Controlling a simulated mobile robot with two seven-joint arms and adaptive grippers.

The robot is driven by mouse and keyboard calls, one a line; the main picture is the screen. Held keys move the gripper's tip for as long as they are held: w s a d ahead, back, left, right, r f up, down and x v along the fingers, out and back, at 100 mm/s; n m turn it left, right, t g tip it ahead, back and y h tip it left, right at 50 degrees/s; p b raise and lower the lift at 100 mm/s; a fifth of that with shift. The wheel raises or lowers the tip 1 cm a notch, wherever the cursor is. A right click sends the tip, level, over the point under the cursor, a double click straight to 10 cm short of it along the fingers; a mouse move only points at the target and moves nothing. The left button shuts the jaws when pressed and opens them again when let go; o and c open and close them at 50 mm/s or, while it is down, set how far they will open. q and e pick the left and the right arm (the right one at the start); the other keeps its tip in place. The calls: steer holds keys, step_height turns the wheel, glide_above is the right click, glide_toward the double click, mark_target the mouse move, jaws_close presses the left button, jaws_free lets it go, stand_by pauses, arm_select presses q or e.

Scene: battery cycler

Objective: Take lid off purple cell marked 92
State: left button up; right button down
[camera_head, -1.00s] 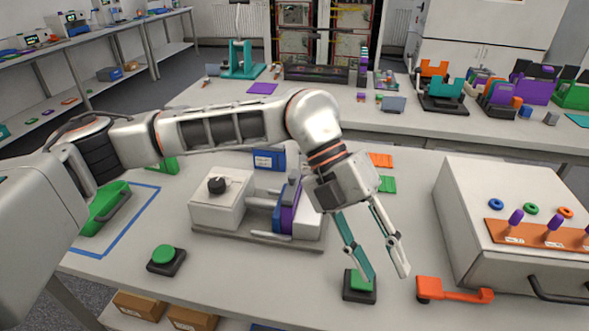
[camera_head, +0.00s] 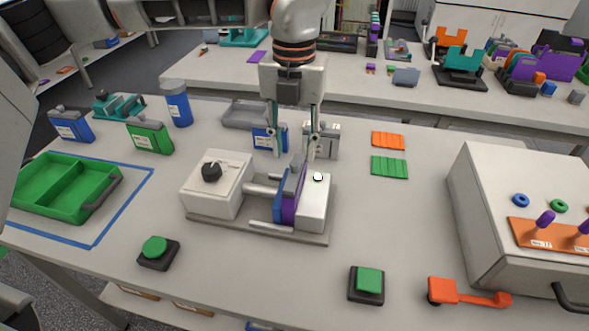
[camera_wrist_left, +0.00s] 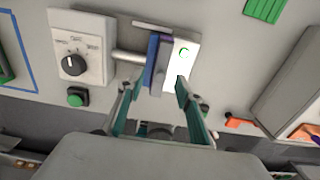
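The purple cell (camera_head: 291,203) stands upright in a press-like fixture (camera_head: 205,221), between a blue plate (camera_head: 280,208) and a white block (camera_head: 314,201) with a small green-lit ring. A grey cap-like part (camera_head: 297,172) is at its top. I cannot read a 92. My left gripper (camera_head: 294,153) points down above and slightly behind the cell, its teal fingers apart and empty. In the left wrist view the cell (camera_wrist_left: 161,70) shows between the spread fingers (camera_wrist_left: 158,90). Contact with the cap cannot be made out. My right gripper is not in view.
Blue and green cells with grey tops, a blue cup (camera_head: 177,104) and a grey tray (camera_head: 245,115) stand behind the fixture. A green bin (camera_head: 66,186) is at left. Green buttons (camera_head: 367,284) stand in front. A large grey box (camera_head: 500,215) fills the right.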

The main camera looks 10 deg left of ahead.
mark_target(295, 162)
arm_select(q)
step_height(295, 162, down, 4)
steer(key=shift+d+f, duration=0.1)
steer(key=shift+f, duration=0.15)
steer(key=c, duration=0.9)
steer(key=shift+r, duration=0.15)
